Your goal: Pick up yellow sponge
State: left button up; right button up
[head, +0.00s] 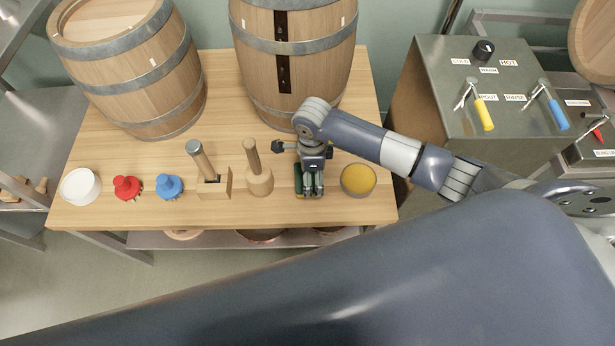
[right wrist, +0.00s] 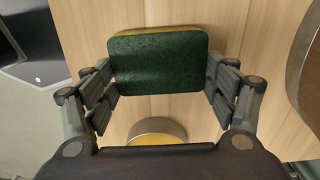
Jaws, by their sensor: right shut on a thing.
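The yellow sponge (right wrist: 157,64) has a dark green scouring face toward the camera in the right wrist view, with a thin yellow edge along its top. My right gripper (right wrist: 160,85) has a finger against each side of it and is shut on it. In the head view the right gripper (head: 312,191) points down at the table's front part, and it hides most of the sponge; only dark green bits (head: 298,181) show beside the fingers. I cannot tell whether the sponge touches the table. My left gripper is not in view.
A round tin with yellow content (head: 358,180) stands close right of the gripper. To its left are a wooden mallet (head: 259,180), another mallet (head: 214,183), blue (head: 169,187) and red (head: 127,187) fittings and a white tub (head: 80,186). Barrels (head: 296,45) stand behind.

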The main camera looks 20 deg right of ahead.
jog(key=shift+r+p, duration=0.7)
jog(key=shift+r, duration=0.25)
notch_tip(320, 180, up, 2)
jog(key=shift+p, duration=0.75)
jog(key=s+a+r+p, duration=0.1)
jog(key=s+a+p, duration=0.4)
jog(key=s, duration=0.9)
jog(key=shift+a, duration=1.4)
jog(key=shift+o, duration=0.2)
